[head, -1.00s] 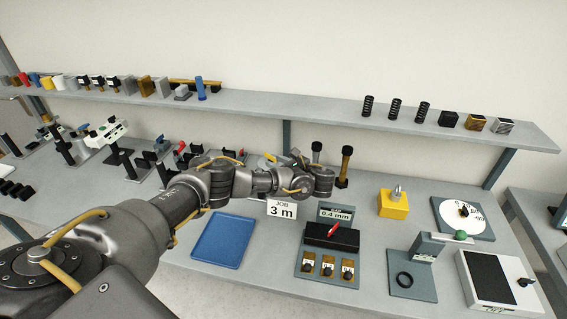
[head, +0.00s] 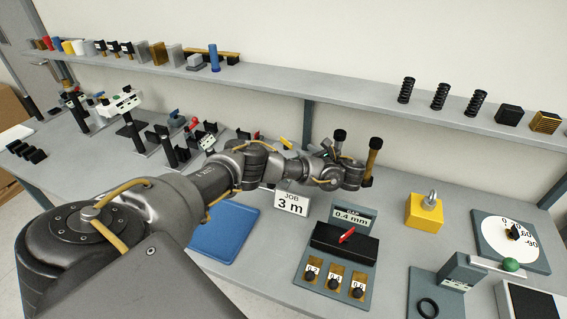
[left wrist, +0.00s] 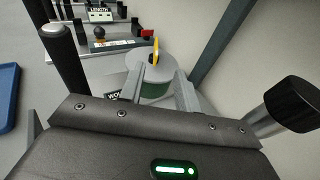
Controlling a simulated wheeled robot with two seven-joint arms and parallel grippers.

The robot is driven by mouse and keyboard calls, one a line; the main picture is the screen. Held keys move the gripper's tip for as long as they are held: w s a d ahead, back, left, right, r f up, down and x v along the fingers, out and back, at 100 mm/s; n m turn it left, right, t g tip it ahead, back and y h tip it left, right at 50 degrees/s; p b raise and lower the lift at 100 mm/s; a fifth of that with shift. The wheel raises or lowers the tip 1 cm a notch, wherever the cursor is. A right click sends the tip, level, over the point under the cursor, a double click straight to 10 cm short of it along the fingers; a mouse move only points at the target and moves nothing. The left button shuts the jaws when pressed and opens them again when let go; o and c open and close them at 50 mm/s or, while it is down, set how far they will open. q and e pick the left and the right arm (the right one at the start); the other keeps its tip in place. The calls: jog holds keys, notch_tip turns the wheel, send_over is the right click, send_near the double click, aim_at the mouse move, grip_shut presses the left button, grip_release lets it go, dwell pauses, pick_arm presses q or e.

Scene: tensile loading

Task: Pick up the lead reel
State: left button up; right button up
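What appears to be the lead reel (left wrist: 147,62) is a pale grey round drum with a yellow piece on top and dark green below. It is in the left wrist view, just beyond my left gripper (left wrist: 160,80). The two fingers are apart, with the near part of the drum showing between them; I cannot tell whether they touch it. In the head view my left gripper (head: 338,168) is over the back of the bench, and the drum is mostly hidden behind the arm. My right gripper is not in view.
A black-topped post (head: 340,136) and a brown post (head: 374,158) stand close to the gripper. A shelf (head: 330,92) runs above.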

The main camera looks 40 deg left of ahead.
aim_at(290, 144)
pick_arm(q)
jog(key=x, duration=0.3)
jog(key=p+x, duration=0.1)
jog(key=x, duration=0.2)
jog(key=p+x, duration=0.1)
jog(key=x, duration=0.2)
jog(key=shift+s+a+f, duration=0.25)
jog(key=shift+a, duration=0.15)
grip_shut()
jog(key=shift+r, duration=0.1)
dwell(1.0)
